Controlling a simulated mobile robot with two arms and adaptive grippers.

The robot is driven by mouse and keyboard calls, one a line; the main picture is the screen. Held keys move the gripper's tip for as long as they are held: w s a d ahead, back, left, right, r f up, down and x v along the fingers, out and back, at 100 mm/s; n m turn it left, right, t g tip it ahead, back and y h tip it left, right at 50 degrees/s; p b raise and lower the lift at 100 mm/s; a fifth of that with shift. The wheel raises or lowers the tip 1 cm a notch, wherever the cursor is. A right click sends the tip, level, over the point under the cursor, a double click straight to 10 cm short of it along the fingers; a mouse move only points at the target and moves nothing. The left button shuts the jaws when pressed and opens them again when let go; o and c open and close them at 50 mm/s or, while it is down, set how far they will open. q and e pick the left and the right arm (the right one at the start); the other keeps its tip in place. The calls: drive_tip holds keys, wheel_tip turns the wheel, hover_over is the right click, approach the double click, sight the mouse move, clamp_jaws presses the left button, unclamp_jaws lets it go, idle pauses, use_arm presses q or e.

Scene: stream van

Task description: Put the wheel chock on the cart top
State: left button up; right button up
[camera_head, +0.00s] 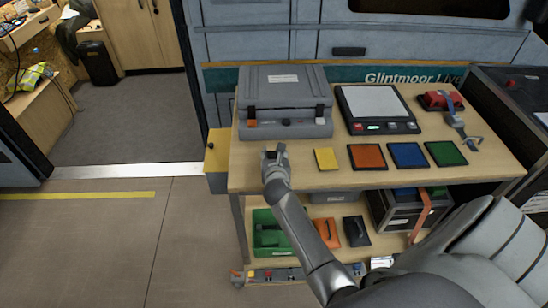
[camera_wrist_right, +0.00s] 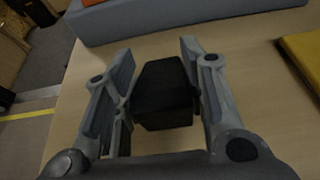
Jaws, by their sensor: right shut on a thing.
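My right gripper (camera_head: 273,153) is over the front left part of the wooden cart top (camera_head: 300,178). The right wrist view shows its two fingers (camera_wrist_right: 156,58) on either side of a black block, the wheel chock (camera_wrist_right: 165,95), and it is shut on it. Bare wood of the cart top (camera_wrist_right: 255,75) shows around the chock; I cannot tell whether the chock touches it. My left gripper is not in view.
A grey case (camera_head: 285,95) stands behind the gripper. Yellow (camera_head: 326,159), orange (camera_head: 367,157), blue (camera_head: 408,155) and green (camera_head: 446,153) pads lie to the right. The lower shelf holds a green bin (camera_head: 270,235).

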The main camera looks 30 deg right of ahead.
drive_tip(key=shift+f, duration=0.15)
drive_tip(key=shift+f, duration=0.15)
drive_tip(key=o, duration=1.1)
drive_tip(key=shift+o, duration=0.2)
drive_tip(key=shift+s+r, duration=0.1)
drive_tip(key=shift+r, duration=0.15)
drive_tip(key=v, duration=1.1)
drive_tip(key=shift+s+a+p, duration=0.2)
drive_tip(key=shift+s+p, duration=0.15)
drive_tip(key=shift+p, duration=0.05)
drive_tip(key=shift+r, duration=0.15)
